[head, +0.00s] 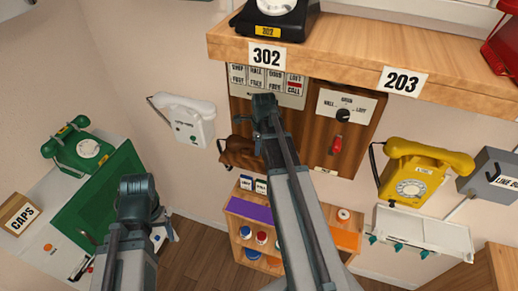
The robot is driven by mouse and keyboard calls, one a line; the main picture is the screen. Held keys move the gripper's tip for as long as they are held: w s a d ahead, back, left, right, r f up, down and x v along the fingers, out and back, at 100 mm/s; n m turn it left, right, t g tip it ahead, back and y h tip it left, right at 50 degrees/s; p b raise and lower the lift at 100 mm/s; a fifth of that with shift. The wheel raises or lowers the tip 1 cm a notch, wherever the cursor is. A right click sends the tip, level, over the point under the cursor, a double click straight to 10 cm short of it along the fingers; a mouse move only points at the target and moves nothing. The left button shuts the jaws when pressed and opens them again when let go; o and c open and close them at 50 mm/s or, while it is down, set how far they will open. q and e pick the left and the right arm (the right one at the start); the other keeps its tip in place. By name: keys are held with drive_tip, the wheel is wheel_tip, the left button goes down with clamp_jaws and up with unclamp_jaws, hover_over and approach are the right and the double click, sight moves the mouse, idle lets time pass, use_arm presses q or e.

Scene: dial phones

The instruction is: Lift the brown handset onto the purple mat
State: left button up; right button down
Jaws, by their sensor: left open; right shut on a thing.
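The brown handset (238,155) hangs in front of the wall, below the wooden panel marked 302. My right arm reaches up from the bottom and hides its right part. My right gripper (247,140) is shut on the handset; its fingertips are mostly hidden. The purple mat (249,209) lies on top of the small wooden shelf unit, below the handset and apart from it. My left gripper (168,230) is open and empty at lower left, partly hidden behind my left arm.
Small jars (253,184) stand behind the mat. An orange mat (347,238) lies to the right. A white wall phone (188,122) hangs left of the handset, a yellow phone (420,172) to the right. A wooden shelf (340,62) juts out above.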

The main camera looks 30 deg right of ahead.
drive_tip(key=shift+a+r+p, duration=0.1)
drive_tip(key=shift+r+p, duration=0.35)
drive_tip(key=shift+p, duration=0.05)
wheel_tip(320, 180, up, 7)
drive_tip(key=p, duration=0.6)
drive_tip(key=shift+f+p, duration=0.2)
drive_tip(key=shift+p, duration=0.1)
use_arm(q)
wheel_tip(320, 180, up, 7)
drive_tip(key=shift+b, duration=0.3)
use_arm(e)
drive_tip(key=s+a, duration=0.5)
drive_tip(key=a, duration=0.3)
drive_tip(key=s+a, duration=0.4)
drive_tip(key=a, duration=0.5)
drive_tip(key=shift+s+f, duration=0.3)
drive_tip(key=shift+s, duration=0.05)
use_arm(q)
drive_tip(key=shift+f, duration=0.15)
use_arm(e)
drive_tip(key=shift+a+f, duration=0.1)
use_arm(q)
wheel_tip(320, 180, down, 15)
drive_tip(key=b, duration=1.5)
use_arm(e)
wheel_tip(320, 180, down, 15)
use_arm(q)
drive_tip(key=shift+c, duration=0.3)
